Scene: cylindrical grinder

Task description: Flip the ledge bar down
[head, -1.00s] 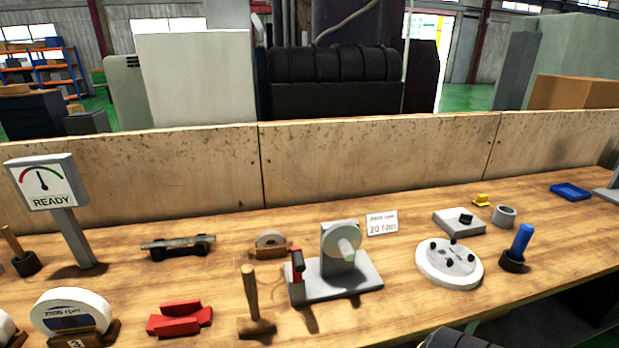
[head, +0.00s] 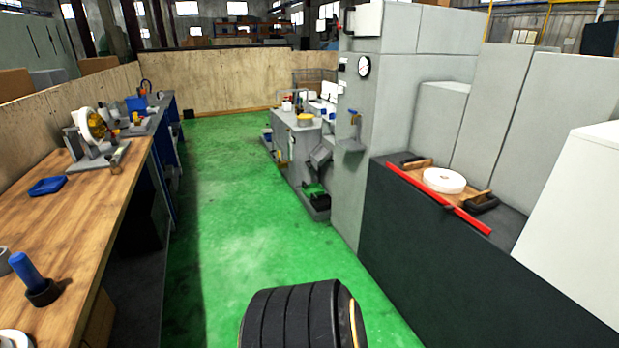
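A long red bar (head: 438,198), which looks like the ledge bar, runs along the front top edge of the dark machine base (head: 430,250) at the right. It seems to stand at or slightly above the ledge; I cannot tell its hinge. Behind it a white wheel (head: 444,180) lies flat on a wooden support between two black pads. Neither of my grippers shows in this view. A black ribbed part of my own arm shows at the bottom centre, well apart from the bar.
The wooden bench (head: 75,235) runs along the left, with a blue tray (head: 47,186) and a blue-handled tool (head: 30,275). A green floor aisle (head: 215,200) lies open between bench and machine. A tall grey cabinet (head: 380,110) stands beyond the ledge.

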